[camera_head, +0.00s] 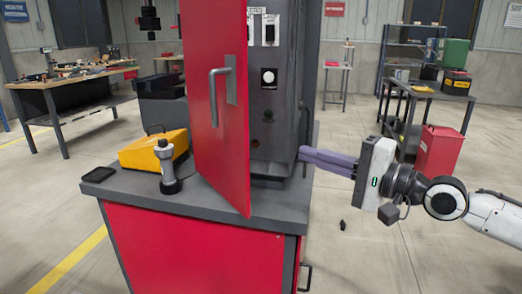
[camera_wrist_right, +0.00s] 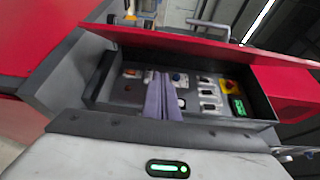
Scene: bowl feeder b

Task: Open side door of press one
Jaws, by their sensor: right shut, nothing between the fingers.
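The press (camera_head: 283,120) is a dark grey upright housing with a panel of switches and a round white dial. Its red door (camera_head: 205,60) with a grey bar handle (camera_head: 213,95) stands swung out at an angle, leaving the panel bare. In the right wrist view the red door (camera_wrist_right: 190,45) stands out above the control panel (camera_wrist_right: 208,92). My right gripper (camera_head: 304,154) is shut and empty, its purple fingers pointing left at the press's right side. Whether the tips touch the housing I cannot tell. The fingers also show in the wrist view (camera_wrist_right: 160,80), in front of the panel.
The press stands on a red cabinet with a grey top (camera_head: 225,212). A yellow box (camera_head: 150,150), a grey upright tool (camera_head: 167,170) and a black tray (camera_head: 98,174) are left of the door. A red bin (camera_head: 440,150) stands behind my right arm. Floor right of the cabinet is mostly free.

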